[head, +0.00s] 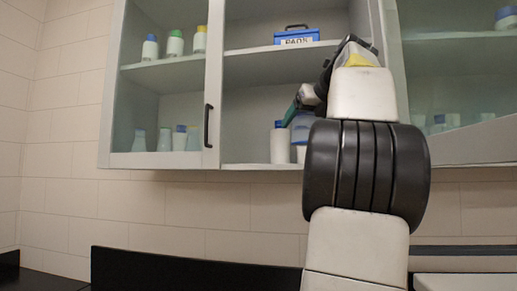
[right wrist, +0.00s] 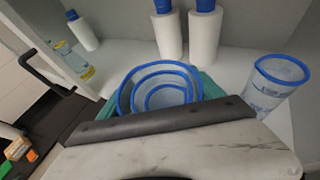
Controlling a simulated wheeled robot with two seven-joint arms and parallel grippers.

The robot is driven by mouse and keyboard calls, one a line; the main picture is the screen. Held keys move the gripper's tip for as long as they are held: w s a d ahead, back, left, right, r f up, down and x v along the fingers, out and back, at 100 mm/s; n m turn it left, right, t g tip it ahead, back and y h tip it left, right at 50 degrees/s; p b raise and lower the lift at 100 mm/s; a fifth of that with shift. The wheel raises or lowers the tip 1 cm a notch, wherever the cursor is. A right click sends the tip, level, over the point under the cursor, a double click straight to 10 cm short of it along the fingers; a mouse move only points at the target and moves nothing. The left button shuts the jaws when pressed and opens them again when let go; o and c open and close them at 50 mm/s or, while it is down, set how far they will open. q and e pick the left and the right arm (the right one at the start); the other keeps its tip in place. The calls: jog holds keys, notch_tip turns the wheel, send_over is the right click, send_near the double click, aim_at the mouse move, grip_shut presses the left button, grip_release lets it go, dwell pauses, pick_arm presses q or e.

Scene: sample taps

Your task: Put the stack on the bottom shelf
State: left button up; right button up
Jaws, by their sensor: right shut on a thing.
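The stack (right wrist: 160,88) is several nested clear beakers with blue rims, seen from above in the right wrist view. My right gripper is shut on it; teal finger parts (right wrist: 208,86) show beside the stack, and the dark edge of my wrist hides its lower part. In the head view my right arm reaches up into the open middle of the wall cabinet, and the gripper (head: 298,106) is at the bottom shelf (head: 250,166), partly hidden by the arm. I cannot tell whether the stack touches the shelf. My left gripper is not in view.
A single blue-rimmed beaker (right wrist: 272,84) stands to the right of the stack. White bottles with blue caps (right wrist: 168,35) (right wrist: 204,33) stand behind it. A blue PADS box (head: 297,37) is on the shelf above. A cabinet door with a dark handle (head: 208,126) is at the left.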

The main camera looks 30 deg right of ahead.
jog(key=shift+a+x, duration=0.15)
jog(key=shift+x, duration=2.9)
jog(key=shift+a+x, duration=0.2)
jog(key=shift+x, duration=2.8)
jog(key=shift+w, duration=0.1)
jog(key=o, duration=1.5)
jog(key=shift+r, duration=0.15)
jog(key=v, duration=1.2)
jog(key=shift+f, duration=0.25)
